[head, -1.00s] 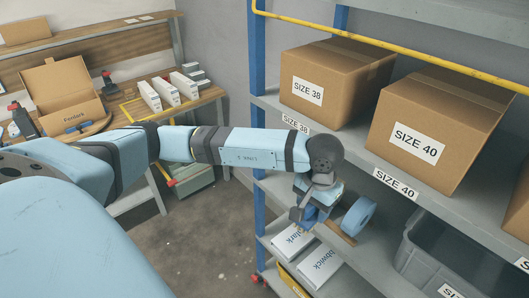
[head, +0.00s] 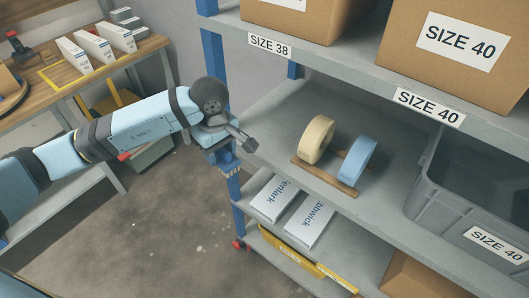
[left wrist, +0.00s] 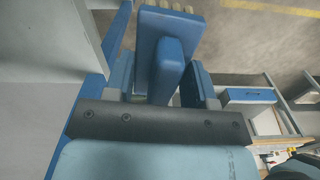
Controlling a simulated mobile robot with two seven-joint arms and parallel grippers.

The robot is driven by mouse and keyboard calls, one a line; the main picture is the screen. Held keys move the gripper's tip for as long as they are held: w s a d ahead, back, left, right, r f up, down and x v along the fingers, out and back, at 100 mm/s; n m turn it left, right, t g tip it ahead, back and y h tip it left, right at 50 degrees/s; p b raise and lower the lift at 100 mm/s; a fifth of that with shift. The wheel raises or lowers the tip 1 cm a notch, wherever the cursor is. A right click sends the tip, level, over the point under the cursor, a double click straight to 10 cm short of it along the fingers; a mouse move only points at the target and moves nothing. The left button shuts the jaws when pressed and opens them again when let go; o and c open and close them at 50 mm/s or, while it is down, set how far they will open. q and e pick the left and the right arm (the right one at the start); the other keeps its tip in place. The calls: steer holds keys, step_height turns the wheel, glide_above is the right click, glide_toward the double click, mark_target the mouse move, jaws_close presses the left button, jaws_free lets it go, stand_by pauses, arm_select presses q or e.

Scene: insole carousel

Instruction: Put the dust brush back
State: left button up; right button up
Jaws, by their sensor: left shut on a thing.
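The dust brush (left wrist: 172,50) is blue with pale bristles at its far end in the left wrist view. My left gripper (head: 222,152) is shut on it, with a finger on either side of its blue body. In the head view the brush (head: 229,168) hangs below the gripper, partly hidden by it, with its bristles pointing down. The gripper is in front of the blue shelf post, at the left end of the middle shelf. My right gripper is in no view.
The middle shelf (head: 268,125) holds a cream tape roll (head: 317,139) and a blue tape roll (head: 358,160) on a wooden holder. A grey bin (head: 450,205) stands to the right. White boxes (head: 310,222) lie below. A workbench (head: 150,48) stands at left; the floor between is clear.

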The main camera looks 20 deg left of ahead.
arm_select(q)
steer(key=shift+f+n+b, duration=0.3)
steer(key=shift+f+n, duration=0.3)
steer(key=shift+f, duration=0.25)
steer(key=shift+w, duration=0.15)
steer(key=shift+n, duration=0.3)
steer(key=w+d, duration=0.2)
steer(key=w, duration=0.3)
steer(key=w+d+p, duration=0.1)
steer(key=w+d, duration=0.1)
steer(key=w, duration=0.4)
steer(key=w+d+p, duration=0.1)
steer(key=w+d, duration=0.1)
steer(key=w, duration=0.3)
steer(key=shift+w, duration=0.35)
steer(key=shift+f+p, duration=0.5)
steer(key=shift+f, duration=1.3)
steer(key=shift+a+f, duration=0.1)
steer(key=o, duration=0.9)
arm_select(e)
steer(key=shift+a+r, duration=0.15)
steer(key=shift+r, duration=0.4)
